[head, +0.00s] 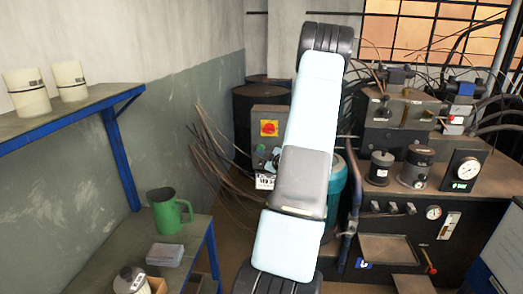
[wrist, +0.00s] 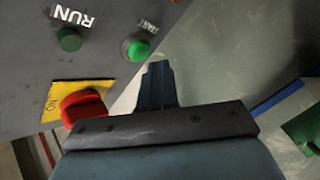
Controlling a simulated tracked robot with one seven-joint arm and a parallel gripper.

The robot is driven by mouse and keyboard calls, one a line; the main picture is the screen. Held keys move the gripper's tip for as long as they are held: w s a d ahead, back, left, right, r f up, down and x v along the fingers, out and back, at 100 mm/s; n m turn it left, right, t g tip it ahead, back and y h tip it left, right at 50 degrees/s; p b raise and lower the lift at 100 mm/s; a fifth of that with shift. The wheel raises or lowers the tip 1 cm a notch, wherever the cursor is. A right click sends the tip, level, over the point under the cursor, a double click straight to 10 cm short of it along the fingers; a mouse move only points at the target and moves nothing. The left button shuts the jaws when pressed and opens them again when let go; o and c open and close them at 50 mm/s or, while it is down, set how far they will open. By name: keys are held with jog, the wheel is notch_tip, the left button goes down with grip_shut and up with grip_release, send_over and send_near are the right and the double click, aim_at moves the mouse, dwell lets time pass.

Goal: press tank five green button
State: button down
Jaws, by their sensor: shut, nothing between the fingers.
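A grey control box (head: 262,118) stands left of my arm in the head view. In the wrist view its panel (wrist: 25,85) is tilted. A bright green button (wrist: 137,48) sits under a small label that seems to read START. A darker green round piece (wrist: 69,39) is beside the word RUN. A red knob (wrist: 82,105) stands on a yellow plate; it also shows in the head view (head: 268,127). My gripper (wrist: 158,68) is shut and empty, its tips just right of and below the bright green button, apart in the picture. Contact depth cannot be told.
A white label (head: 265,181) is below the box, its text unclear. Loose cables (head: 215,150) spread left of it. A teal cylinder (head: 335,195) stands behind my arm. A green jug (head: 168,212) is on a blue-legged bench at left; machinery with gauges (head: 415,170) is at right.

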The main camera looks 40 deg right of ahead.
jog(key=shift+w+d+r, duration=0.1)
jog(key=shift+w+d, duration=0.45)
jog(key=shift+d, duration=0.1)
dwell(1.4)
jog(key=shift+s+a, duration=0.6)
jog(key=shift+a, duration=0.05)
jog(key=shift+s+a, duration=1.6)
jog(key=shift+a, duration=0.3)
